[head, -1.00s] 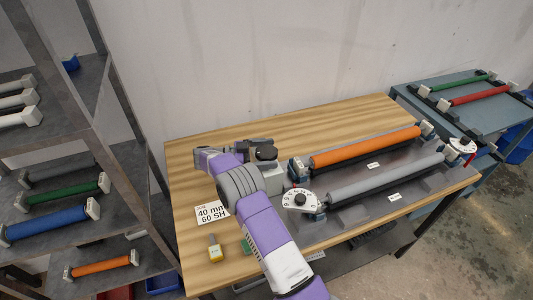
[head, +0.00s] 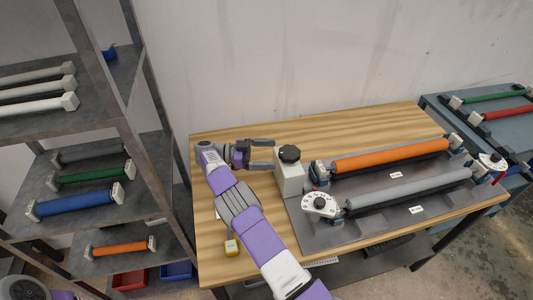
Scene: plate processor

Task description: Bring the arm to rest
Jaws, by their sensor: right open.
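My right arm, purple and white, reaches in from the bottom over the wooden table (head: 390,122). Its right gripper (head: 274,154) points right, above the table's left part. The two dark fingers are apart with nothing between them. Just right of the fingertips stands a white box with a black knob (head: 289,168); whether the fingertips touch it cannot be told. My left gripper is not in view.
The plate processor holds an orange roller (head: 390,156) and a grey roller (head: 410,191), with a white dial (head: 320,205) at its left. A shelf rack (head: 75,190) stands left; a blue-grey bench (head: 490,120) stands right.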

